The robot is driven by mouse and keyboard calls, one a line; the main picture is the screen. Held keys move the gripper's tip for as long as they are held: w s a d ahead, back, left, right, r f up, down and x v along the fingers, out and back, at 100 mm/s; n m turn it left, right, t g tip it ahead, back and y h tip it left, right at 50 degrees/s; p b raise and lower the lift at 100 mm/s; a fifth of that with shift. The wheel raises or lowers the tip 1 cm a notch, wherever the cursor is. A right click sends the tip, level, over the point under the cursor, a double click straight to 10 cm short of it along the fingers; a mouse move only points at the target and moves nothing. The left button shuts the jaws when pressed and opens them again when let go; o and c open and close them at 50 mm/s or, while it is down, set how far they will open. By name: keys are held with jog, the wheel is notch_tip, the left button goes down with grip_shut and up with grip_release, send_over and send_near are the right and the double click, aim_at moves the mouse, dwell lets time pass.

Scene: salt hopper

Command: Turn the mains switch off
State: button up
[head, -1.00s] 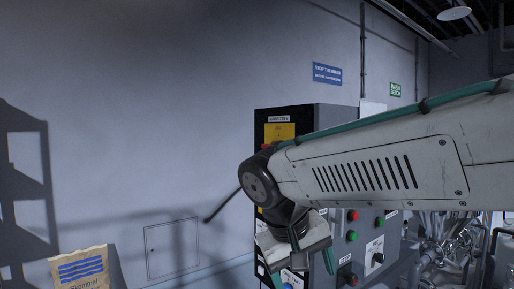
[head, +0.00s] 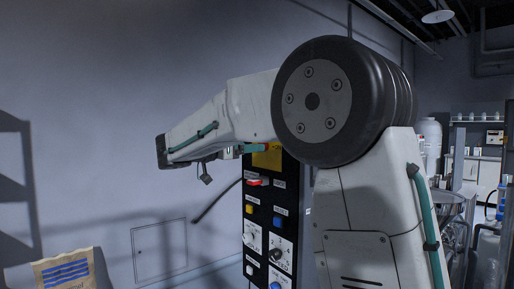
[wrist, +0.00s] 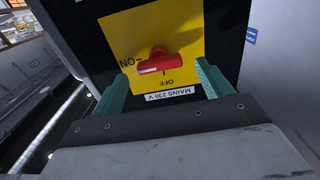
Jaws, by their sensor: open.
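The mains switch is a red handle (wrist: 168,64) on a yellow plate (wrist: 128,28), seen in the wrist view. The handle lies roughly across the picture, its white-marked end at the left toward the "ON" lettering; "OFF" is below it. A "MAINS 230 V" label (wrist: 170,93) sits under the plate. My gripper (wrist: 163,74) is open, its two teal fingers either side of the handle. Whether a finger touches the handle I cannot tell. In the head view my gripper (head: 257,148) is in front of the yellow plate (head: 268,161), and the handle is hidden.
The dark control panel (head: 263,225) carries yellow and blue buttons and white dials below the plate. A paper sack (head: 64,272) stands at lower left. Open wall lies left of the panel.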

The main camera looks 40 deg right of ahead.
jog(key=d, duration=0.4)
jog(key=shift+d, duration=0.1)
jog(key=c, duration=1)
